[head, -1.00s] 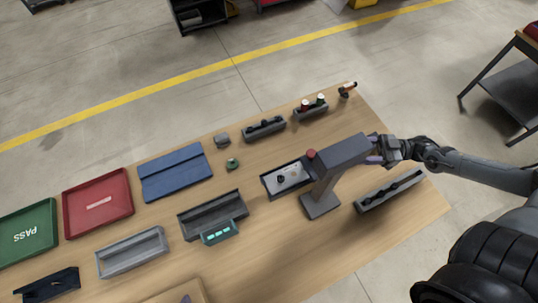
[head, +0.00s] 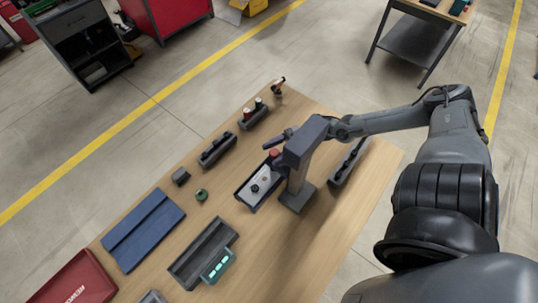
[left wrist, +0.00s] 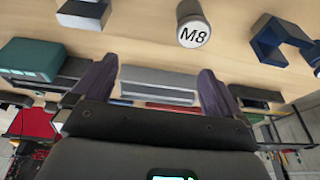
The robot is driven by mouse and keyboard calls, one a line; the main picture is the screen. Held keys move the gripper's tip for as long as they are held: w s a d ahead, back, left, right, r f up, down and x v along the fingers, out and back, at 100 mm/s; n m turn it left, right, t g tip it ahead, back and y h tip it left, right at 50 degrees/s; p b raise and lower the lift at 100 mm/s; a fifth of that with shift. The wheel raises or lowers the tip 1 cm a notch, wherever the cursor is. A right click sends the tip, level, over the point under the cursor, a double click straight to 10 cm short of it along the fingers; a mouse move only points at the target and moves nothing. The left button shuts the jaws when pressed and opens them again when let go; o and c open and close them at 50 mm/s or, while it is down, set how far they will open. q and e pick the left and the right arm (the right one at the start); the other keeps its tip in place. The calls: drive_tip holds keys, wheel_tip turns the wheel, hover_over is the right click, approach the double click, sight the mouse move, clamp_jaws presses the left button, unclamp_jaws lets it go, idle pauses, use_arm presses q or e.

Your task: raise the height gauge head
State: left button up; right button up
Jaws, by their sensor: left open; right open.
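The grey height gauge stands on the table in the head view, with a block-shaped head (head: 303,142) on a slanted column above a dark base (head: 297,196). A red knob (head: 274,154) sits at the head's left end. My right gripper (head: 276,141) is open on the far side of the head; one purple-grey finger shows past it, and the rest is partly hidden. I cannot tell whether it touches the head. My left gripper (left wrist: 157,88) shows only in the left wrist view, open and with nothing between its fingers.
A tray (head: 243,197) with small parts lies left of the gauge base. A dark rack (head: 350,163) stands to the right. A blue mat (head: 143,228) and dark bin (head: 205,255) lie nearer left. An M8 cylinder (left wrist: 193,24) shows in the left wrist view.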

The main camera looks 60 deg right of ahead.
drive_tip(key=shift+x, duration=1.25)
clamp_jaws()
